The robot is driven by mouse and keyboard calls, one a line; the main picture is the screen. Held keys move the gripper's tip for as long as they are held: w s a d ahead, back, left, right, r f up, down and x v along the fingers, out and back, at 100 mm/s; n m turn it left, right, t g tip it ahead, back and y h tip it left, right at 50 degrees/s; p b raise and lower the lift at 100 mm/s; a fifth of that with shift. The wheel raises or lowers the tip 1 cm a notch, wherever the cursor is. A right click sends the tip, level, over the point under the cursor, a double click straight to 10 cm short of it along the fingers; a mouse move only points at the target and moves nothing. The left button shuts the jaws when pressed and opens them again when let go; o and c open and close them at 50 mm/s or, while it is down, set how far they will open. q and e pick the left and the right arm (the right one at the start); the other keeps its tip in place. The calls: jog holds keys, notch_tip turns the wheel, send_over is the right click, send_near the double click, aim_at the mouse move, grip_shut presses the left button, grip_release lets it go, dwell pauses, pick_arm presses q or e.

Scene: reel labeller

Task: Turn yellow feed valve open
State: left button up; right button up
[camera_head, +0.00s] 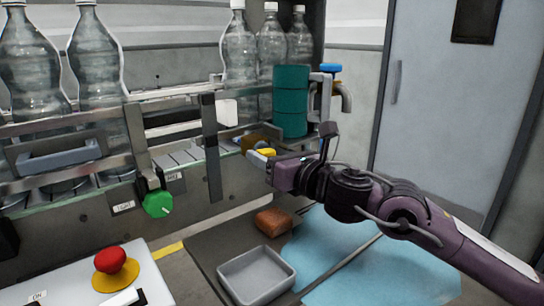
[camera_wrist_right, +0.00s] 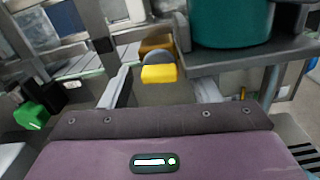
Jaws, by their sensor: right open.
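The yellow feed valve shows as a yellow handle (camera_wrist_right: 159,73) in front of a grey round hub and a brownish body, below the machine's edge. In the head view its yellow part (camera_head: 266,152) is partly hidden by my right gripper (camera_head: 262,160). My right gripper also shows in the right wrist view (camera_wrist_right: 163,88), with its two fingers apart, one to either side of the yellow handle. The handle appears just ahead of and between the fingertips; I cannot tell whether they touch it. My left gripper is not in view.
A green knob (camera_head: 157,204) sits left of the valve. A teal canister (camera_head: 290,100) stands just above my right gripper, near a blue-topped tap (camera_head: 331,68). Below are a brown sponge-like block (camera_head: 273,222), a grey tray (camera_head: 256,276) and a red button (camera_head: 110,260).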

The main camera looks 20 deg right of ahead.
jog(key=shift+s, duration=0.1)
jog(key=shift+s+d, duration=0.2)
jog(key=shift+s, duration=0.05)
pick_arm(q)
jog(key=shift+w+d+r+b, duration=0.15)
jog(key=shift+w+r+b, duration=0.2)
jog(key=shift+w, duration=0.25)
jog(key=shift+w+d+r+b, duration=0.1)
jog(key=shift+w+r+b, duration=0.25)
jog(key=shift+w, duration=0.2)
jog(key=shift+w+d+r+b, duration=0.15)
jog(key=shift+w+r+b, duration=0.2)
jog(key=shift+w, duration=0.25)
pick_arm(e)
jog(key=v, duration=0.7)
jog(key=shift+a, duration=0.1)
